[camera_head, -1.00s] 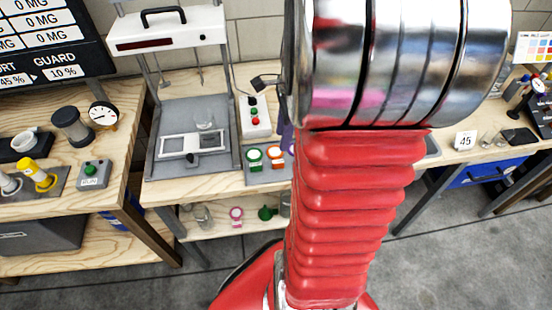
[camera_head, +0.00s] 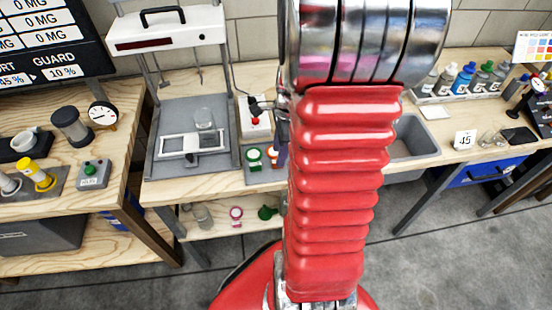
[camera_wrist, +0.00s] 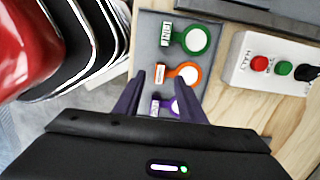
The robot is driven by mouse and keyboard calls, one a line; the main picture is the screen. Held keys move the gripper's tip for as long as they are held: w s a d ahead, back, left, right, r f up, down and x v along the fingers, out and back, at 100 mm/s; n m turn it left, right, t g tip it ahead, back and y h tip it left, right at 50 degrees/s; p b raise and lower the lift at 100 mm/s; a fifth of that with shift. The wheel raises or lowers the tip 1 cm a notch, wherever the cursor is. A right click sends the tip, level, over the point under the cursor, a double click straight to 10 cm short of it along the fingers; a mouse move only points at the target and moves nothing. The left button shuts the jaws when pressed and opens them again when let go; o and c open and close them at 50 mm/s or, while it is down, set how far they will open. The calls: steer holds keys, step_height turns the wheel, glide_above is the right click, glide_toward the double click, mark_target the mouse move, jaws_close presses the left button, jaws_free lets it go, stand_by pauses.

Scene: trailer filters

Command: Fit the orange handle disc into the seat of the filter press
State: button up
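The orange handle disc (camera_wrist: 184,75) lies on a grey tray (camera_wrist: 149,38) in the wrist view, its pale face up and its white tag to the left. A green disc (camera_wrist: 196,40) lies beyond it and a purple disc (camera_wrist: 177,108) lies nearer, partly covered by my finger. My gripper (camera_wrist: 160,74) is open, its two dark fingers apart and pointing towards the orange disc; nothing is held.
A button box (camera_wrist: 268,64) stands right of the tray. In the head view, a sink (camera_head: 412,140) and bottles (camera_head: 464,78) lie to the right. The left bench carries a gauge (camera_head: 102,113) and yellow-handled valve (camera_head: 38,175). Bare wood shows beside the tray.

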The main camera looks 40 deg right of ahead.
mark_target(276, 154)
step_height(276, 154, down, 3)
steer(key=shift+w+a+f, duration=0.1)
steer(key=shift+a, duration=0.05)
steer(key=shift+c, duration=0.6)
jaws_close()
